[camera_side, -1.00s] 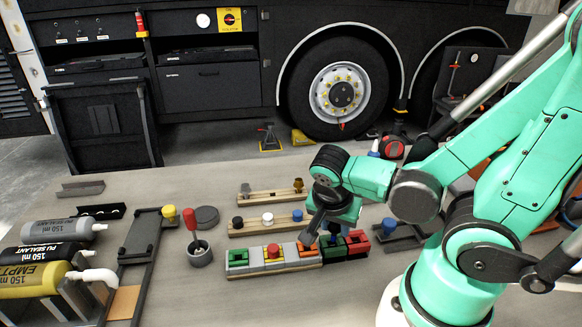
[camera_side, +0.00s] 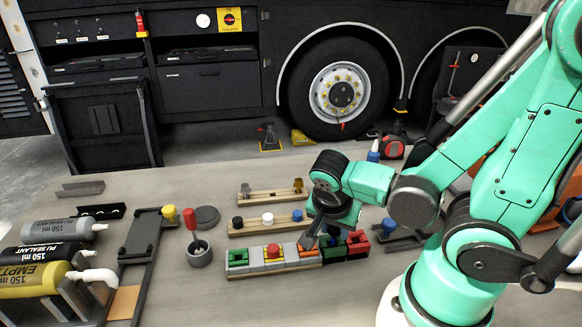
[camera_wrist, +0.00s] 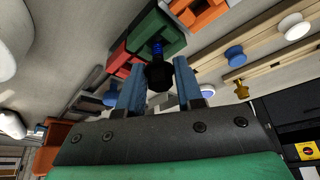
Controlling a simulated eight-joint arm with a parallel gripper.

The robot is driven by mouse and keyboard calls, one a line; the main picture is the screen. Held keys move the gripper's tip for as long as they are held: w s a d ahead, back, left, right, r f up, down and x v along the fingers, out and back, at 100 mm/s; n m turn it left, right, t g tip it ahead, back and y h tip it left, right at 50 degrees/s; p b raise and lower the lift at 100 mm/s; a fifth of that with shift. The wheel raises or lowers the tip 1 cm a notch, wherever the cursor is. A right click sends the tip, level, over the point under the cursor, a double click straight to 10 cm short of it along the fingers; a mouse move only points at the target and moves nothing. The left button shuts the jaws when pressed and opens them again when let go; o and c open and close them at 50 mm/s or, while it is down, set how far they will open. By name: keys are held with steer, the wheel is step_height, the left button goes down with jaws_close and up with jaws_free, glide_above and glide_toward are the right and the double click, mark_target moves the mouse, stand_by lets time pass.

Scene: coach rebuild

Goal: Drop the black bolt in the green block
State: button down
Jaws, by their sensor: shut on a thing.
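The dark green block (camera_side: 331,251) stands at the right of the row of blocks in the side view, between an orange-topped block and a red block. It also shows in the wrist view (camera_wrist: 147,33). My gripper (camera_side: 333,230) is low over this block, pointing down. In the wrist view, my gripper (camera_wrist: 159,78) has its blue fingers on either side of the black bolt (camera_wrist: 158,76) and is shut on it. A blue part shows between the bolt's dark head and the block. I cannot tell whether the bolt's tip is inside the block.
An orange-topped block (camera_side: 305,249) and a red block (camera_side: 358,241) flank the green one closely. Behind stands a wooden rack (camera_side: 253,230) with black, white and blue knobs, and another wooden strip (camera_side: 272,196). Sealant tubes (camera_side: 50,253) lie at the left.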

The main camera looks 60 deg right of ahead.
steer(key=shift+f, duration=0.55)
steer(key=shift+c, duration=2.4)
jaws_free()
steer(key=shift+o, duration=1.3)
steer(key=shift+r, duration=0.1)
steer(key=shift+r, duration=2.95)
steer(key=shift+w, duration=0.1)
